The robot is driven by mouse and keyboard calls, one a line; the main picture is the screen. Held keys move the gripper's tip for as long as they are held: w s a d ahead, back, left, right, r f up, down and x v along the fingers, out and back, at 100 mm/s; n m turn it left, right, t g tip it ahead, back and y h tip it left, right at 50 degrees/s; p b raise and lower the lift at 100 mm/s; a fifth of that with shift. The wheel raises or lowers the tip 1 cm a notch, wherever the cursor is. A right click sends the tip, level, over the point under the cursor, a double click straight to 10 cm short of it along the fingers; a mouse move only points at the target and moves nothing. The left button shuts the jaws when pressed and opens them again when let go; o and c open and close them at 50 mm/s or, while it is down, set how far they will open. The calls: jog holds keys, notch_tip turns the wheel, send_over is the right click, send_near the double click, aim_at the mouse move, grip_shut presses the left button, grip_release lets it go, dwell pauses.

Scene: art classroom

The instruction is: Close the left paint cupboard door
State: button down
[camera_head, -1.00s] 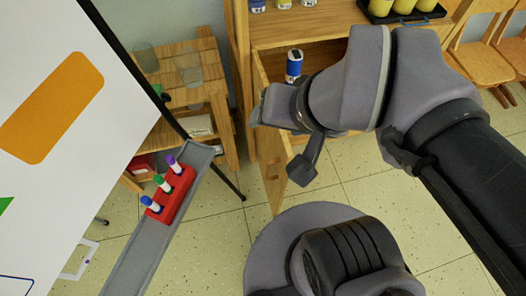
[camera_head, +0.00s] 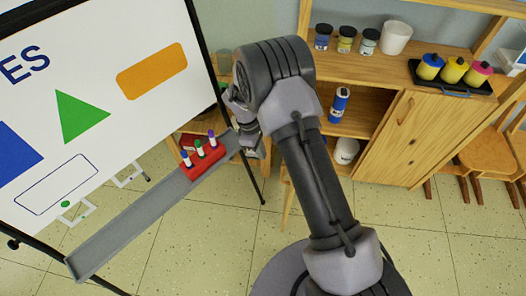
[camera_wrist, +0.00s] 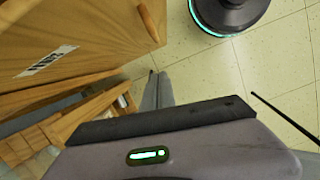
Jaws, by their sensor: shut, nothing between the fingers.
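The left cupboard door (camera_wrist: 75,35) stands open, a pale wooden panel with a label and a wooden handle (camera_wrist: 148,22) in the wrist view. In the head view my arm hides most of it; only a narrow strip of wood (camera_head: 287,203) shows below. The paint cupboard (camera_head: 375,75) has its left compartment open, with a blue bottle (camera_head: 339,104) and a white pot (camera_head: 346,150) inside. My gripper (camera_head: 257,150) is near the upper end of the easel tray in the head view. Its fingers (camera_wrist: 158,90) are together and empty in the wrist view, apart from the door.
The easel board (camera_head: 90,110) and its tray (camera_head: 150,210) with a red marker holder (camera_head: 204,160) stand at left. A wooden shelf unit (camera_wrist: 70,122) lies beyond my gripper. The right cupboard door (camera_head: 400,140) is shut. Chairs (camera_head: 485,155) stand at right; front floor is clear.

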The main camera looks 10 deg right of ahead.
jog(key=s+d+f+b, duration=0.2)
jog(key=d+f+b, duration=0.1)
jog(key=f, duration=0.3)
jog(key=shift+s+d, duration=0.35)
jog(key=shift+d, duration=0.55)
